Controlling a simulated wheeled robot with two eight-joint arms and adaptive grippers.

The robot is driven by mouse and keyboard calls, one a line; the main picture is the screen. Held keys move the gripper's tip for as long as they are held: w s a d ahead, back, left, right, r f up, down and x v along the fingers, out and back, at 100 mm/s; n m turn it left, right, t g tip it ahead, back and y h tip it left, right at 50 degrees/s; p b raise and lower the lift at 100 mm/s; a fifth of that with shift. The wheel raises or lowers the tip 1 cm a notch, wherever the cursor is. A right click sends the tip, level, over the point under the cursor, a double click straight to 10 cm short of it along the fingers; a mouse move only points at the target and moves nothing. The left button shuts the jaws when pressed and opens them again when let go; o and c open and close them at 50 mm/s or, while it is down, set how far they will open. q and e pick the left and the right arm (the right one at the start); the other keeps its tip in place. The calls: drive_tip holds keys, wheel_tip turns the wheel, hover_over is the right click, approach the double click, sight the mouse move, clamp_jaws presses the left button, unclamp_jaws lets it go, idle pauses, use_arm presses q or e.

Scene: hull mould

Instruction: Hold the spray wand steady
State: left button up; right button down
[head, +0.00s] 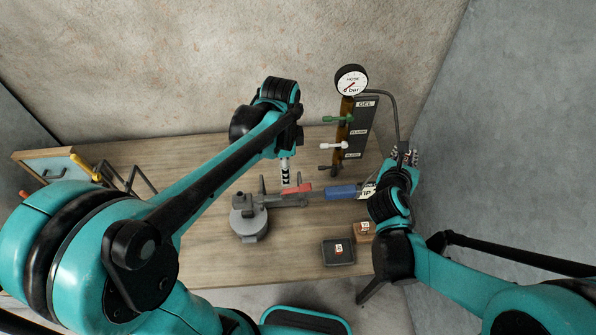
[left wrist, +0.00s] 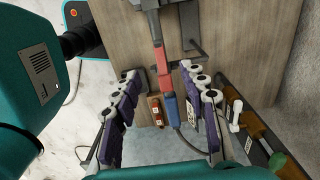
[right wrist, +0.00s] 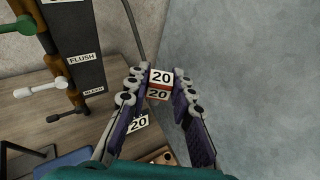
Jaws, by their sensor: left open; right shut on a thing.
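The spray wand lies across the middle of the table, with a red section (head: 297,189) and a blue section (head: 342,191); its left end meets a grey round-based fixture (head: 249,222). My left gripper (head: 285,180) points down above the wand. In the left wrist view its open fingers (left wrist: 158,72) stand either side of the red section (left wrist: 162,62), apart from it; the blue section (left wrist: 170,106) is nearer the camera. My right gripper (head: 405,156) is raised at the table's right side. In the right wrist view it is shut on a small block marked 20 (right wrist: 159,93).
A valve panel (head: 361,130) with a pressure gauge (head: 351,80) and several coloured handles stands at the back right, near my right gripper. A dark tray (head: 338,252) and a small brown box (head: 364,232) sit at the front right. Bare table (head: 215,265) lies front left.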

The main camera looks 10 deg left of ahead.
sight(286, 191)
use_arm(q)
wheel_tip(286, 191, down, 12)
drive_tip(key=shift+b, duration=0.85)
use_arm(e)
drive_tip(key=shift+f, duration=0.9)
use_arm(q)
clamp_jaws()
drive_tip(key=shift+c, duration=0.5)
unclamp_jaws()
drive_tip(key=c, duration=1.9)
unclamp_jaws()
use_arm(e)
drive_tip(key=shift+s, duration=0.1)
